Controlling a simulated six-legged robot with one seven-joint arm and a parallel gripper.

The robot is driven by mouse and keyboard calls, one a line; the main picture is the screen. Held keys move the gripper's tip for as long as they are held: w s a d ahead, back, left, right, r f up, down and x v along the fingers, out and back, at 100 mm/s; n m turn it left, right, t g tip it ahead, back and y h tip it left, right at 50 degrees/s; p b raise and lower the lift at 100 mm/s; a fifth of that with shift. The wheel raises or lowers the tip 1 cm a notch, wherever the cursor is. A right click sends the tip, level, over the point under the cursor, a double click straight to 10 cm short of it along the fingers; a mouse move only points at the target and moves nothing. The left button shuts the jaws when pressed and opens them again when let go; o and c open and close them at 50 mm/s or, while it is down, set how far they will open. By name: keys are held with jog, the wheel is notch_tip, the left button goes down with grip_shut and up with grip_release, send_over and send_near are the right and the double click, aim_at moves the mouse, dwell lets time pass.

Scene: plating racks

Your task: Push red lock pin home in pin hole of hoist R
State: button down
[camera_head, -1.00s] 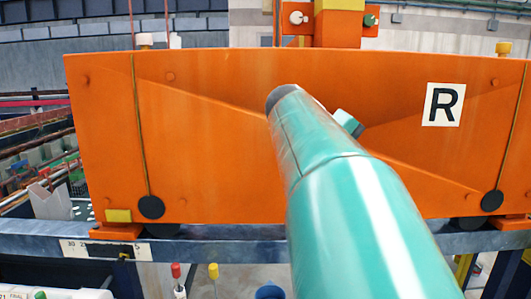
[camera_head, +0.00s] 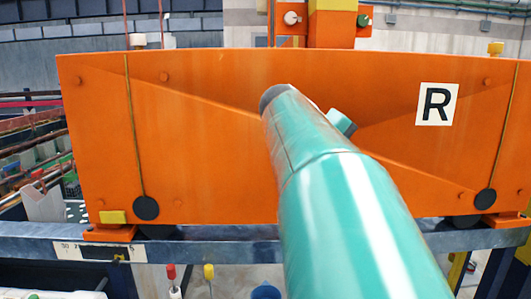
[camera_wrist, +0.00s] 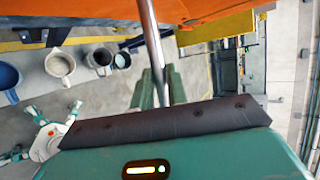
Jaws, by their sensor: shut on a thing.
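The orange hoist R (camera_head: 215,160) spans the head view, with a white R plate on its right part. In the wrist view its orange body (camera_wrist: 90,8) crosses the top edge. My gripper (camera_wrist: 158,88) is shut on a shiny metal rod (camera_wrist: 149,35), which runs up between the fingers to the top edge of the picture, by the orange body. The rod looks like the lock pin, but no red shows on it. Its upper end and the pin hole are out of sight. My arm hides the gripper in the head view.
A grey-blue rail (camera_head: 210,250) runs beneath the hoist. A red-capped thing (camera_head: 171,272) and a yellow-capped thing (camera_head: 209,271) stand below it.

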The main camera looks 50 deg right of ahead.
jog(key=w+d, duration=0.9)
dwell(4.9)
jog(key=c, duration=1.3)
grip_release()
jog(key=shift+a, duration=0.1)
jog(key=s+a, duration=1.2)
jog(key=s, duration=0.1)
jog(key=shift+a+r, duration=0.1)
jog(key=shift+a, duration=0.2)
jog(key=shift+s+a, duration=0.35)
jog(key=shift+w, duration=0.1)
